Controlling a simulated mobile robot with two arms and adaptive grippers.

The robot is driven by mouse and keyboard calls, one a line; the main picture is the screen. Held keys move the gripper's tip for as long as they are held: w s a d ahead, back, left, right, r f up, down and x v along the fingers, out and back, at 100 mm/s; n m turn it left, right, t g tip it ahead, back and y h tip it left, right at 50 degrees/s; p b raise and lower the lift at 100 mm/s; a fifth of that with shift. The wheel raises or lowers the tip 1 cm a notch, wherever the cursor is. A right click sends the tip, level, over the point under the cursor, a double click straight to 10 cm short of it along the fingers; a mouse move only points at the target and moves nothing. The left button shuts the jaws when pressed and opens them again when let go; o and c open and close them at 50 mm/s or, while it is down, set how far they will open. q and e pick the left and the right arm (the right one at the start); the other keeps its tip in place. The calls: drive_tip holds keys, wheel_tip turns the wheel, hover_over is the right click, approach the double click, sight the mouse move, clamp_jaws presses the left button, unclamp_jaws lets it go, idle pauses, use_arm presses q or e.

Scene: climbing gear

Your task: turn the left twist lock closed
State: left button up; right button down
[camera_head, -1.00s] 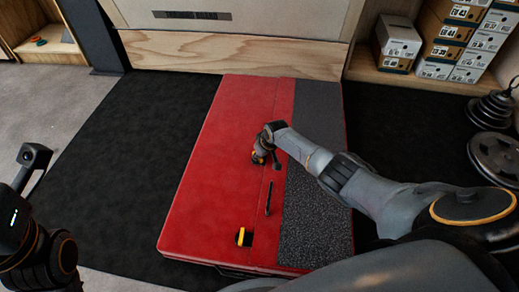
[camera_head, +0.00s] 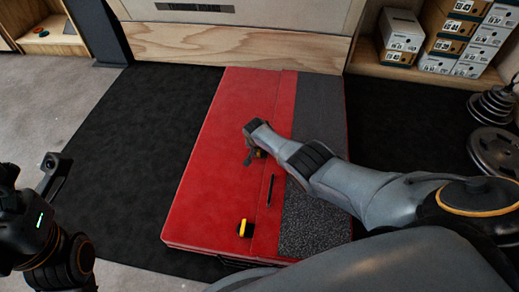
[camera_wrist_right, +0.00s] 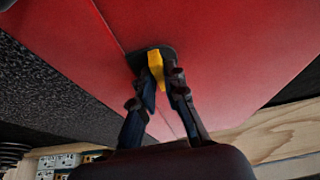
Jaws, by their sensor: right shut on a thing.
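A red folded crash pad (camera_head: 222,150) lies on the floor. My right gripper (camera_head: 251,157) reaches onto it from the right, near the pad's long seam. In the right wrist view my right gripper (camera_wrist_right: 162,84) has its dark fingers closed about the yellow tab (camera_wrist_right: 155,66) of a twist lock on a black plate (camera_wrist_right: 143,55). In the head view this lock is mostly hidden by the gripper. A second twist lock (camera_head: 245,228), yellow on black, sits at the pad's near edge. My left arm is at the lower left, away from the pad; its fingertips cannot be made out.
A slim black handle (camera_head: 269,190) lies along the seam between the locks. A grey textured strip (camera_head: 312,225) covers the pad's right side. Shoe boxes (camera_head: 440,40) stand at the back right, weight plates (camera_head: 494,150) at the right. The black mat (camera_head: 130,150) left of the pad is clear.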

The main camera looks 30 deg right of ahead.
drive_tip(key=shift+s+a+f+m, duration=0.2)
drive_tip(key=shift+s+f+m, duration=0.1)
drive_tip(key=shift+s, duration=0.05)
idle(0.3)
drive_tip(key=c, duration=1.4)
unclamp_jaws()
drive_tip(key=shift+d, duration=0.1)
drive_tip(key=shift+w+r, duration=0.15)
drive_tip(key=shift+w, duration=0.05)
drive_tip(key=shift+r, duration=0.25)
